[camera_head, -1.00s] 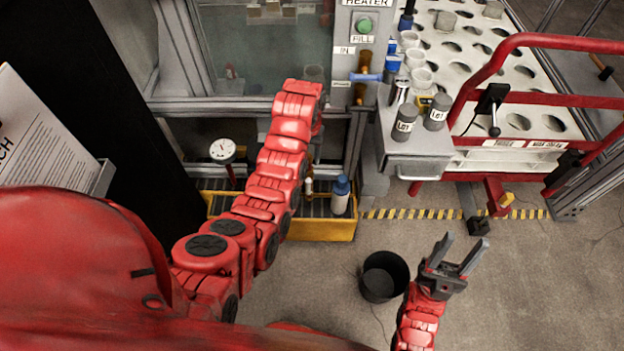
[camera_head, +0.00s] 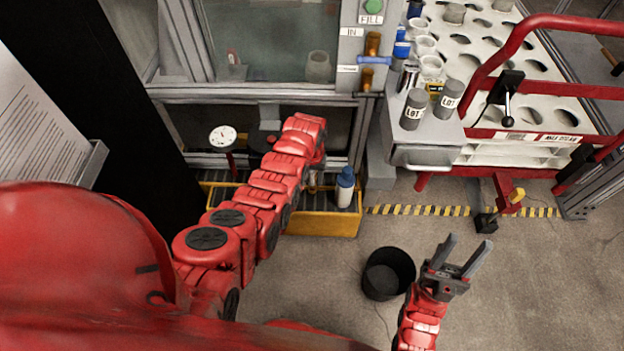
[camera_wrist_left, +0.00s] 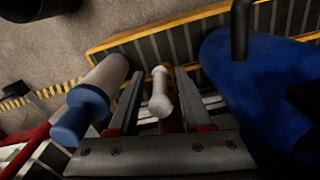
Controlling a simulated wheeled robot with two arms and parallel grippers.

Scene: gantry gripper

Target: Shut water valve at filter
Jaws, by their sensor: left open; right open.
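My left gripper (camera_wrist_left: 160,78) is open. In the left wrist view its fingers stand on either side of a white rounded knob or handle end (camera_wrist_left: 160,92) with brass-coloured metal behind it; I cannot tell whether they touch it. A large blue rounded body (camera_wrist_left: 250,85), perhaps the filter housing, fills the right side. In the head view my left forearm hides this gripper and most of the area around it. Another valve with a blue handle (camera_head: 374,61) and brass body sits on the grey panel under an IN label. My right gripper (camera_head: 458,258) is open and empty above the floor.
A yellow-edged tray (camera_head: 320,224) stands low under the frame, holding a white bottle with a blue cap (camera_head: 345,187), also close left of the fingers in the wrist view (camera_wrist_left: 95,90). A gauge (camera_head: 222,138), black bucket (camera_head: 388,273) and red-railed cart (camera_head: 530,95) are nearby.

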